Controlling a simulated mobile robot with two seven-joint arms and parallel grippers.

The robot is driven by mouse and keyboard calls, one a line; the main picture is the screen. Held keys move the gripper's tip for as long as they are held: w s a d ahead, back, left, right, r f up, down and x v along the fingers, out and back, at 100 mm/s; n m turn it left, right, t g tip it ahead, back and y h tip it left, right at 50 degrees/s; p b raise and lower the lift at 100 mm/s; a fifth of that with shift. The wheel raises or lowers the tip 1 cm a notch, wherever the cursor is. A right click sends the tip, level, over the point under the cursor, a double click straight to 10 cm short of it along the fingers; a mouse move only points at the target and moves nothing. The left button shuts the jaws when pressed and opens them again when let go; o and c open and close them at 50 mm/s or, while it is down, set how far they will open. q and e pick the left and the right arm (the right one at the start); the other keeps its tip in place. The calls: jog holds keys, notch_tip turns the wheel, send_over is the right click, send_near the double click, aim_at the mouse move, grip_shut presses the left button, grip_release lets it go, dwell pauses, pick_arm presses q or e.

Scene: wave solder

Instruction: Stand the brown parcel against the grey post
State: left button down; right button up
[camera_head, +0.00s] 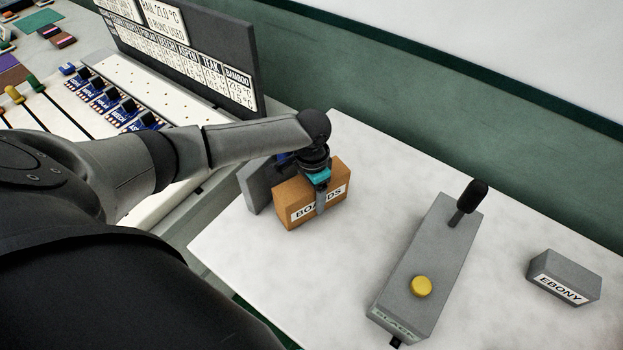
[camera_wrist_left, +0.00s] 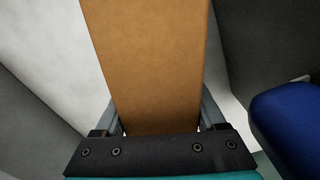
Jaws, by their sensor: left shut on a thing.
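The brown parcel (camera_head: 309,197), with a white label partly reading "BOARDS", is upright at the left part of the white table. My left gripper (camera_head: 320,199) is shut on it from above, one finger across the label. In the left wrist view the parcel (camera_wrist_left: 150,60) fills the space between the fingers (camera_wrist_left: 158,122). The grey post (camera_head: 257,185) is just left of and behind the parcel, partly hidden by it. I cannot tell whether they touch, or whether the parcel's underside rests on the table. My right gripper is not in view.
The white table (camera_head: 380,160) is clear between the parcel and a grey box (camera_head: 432,265) with a yellow button and black lever. A grey "EBONY" block (camera_head: 563,278) lies farther right. A blue object (camera_wrist_left: 290,115) is close beside the gripper. A machine with a dark signboard (camera_head: 190,50) stands left.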

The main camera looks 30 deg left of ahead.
pick_arm(q)
jog(key=shift+f, duration=0.45)
grip_release()
dwell(0.4)
notch_tip(320, 180, up, 15)
jog(key=p, duration=0.2)
jog(key=shift+r+p, duration=0.15)
jog(key=shift+p, duration=0.25)
